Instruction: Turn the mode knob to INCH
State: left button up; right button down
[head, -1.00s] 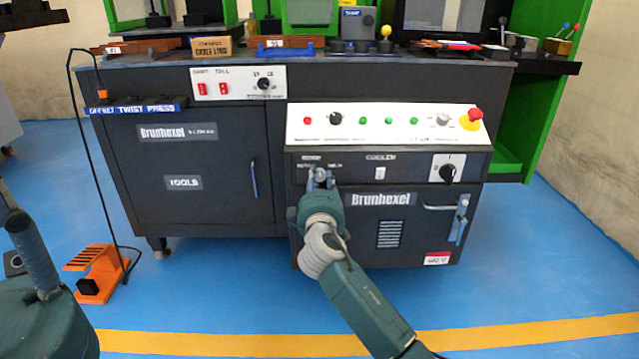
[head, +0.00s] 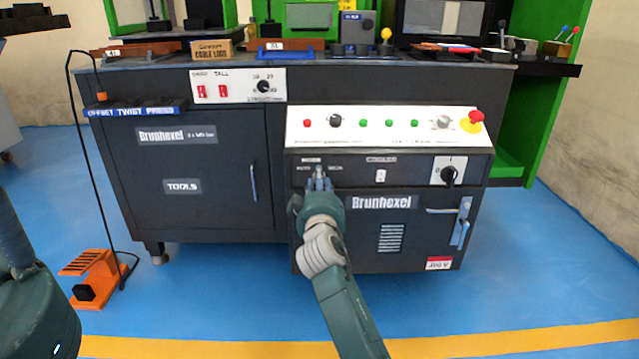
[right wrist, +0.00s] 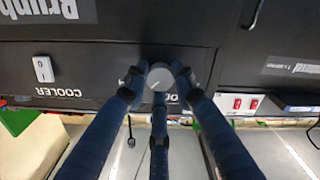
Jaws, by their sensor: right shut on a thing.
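The mode knob (right wrist: 160,78) is a small round grey knob on the dark front panel in the right wrist view. My right gripper (right wrist: 160,84) has its three blue fingers closed around it. In the head view the right gripper (head: 319,184) is at the panel below the small mode lettering, with a position word on each side, and mostly covers the knob. The fingers hide most of the lettering in the wrist view. A pale mark shows on the knob's face, but I cannot tell surely which position it points to. My left gripper is not in view.
The white control strip (head: 385,125) with buttons and a red emergency stop (head: 475,117) is above. A cooler switch (head: 381,176) and a black rotary switch (head: 449,175) are to the right. An orange foot pedal (head: 95,277) stands on the blue floor at left.

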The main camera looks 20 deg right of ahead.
jog(key=shift+a+f, duration=0.15)
jog(key=c, duration=1.7)
grip_release()
jog(key=v, duration=0.7)
jog(key=shift+s, duration=0.25)
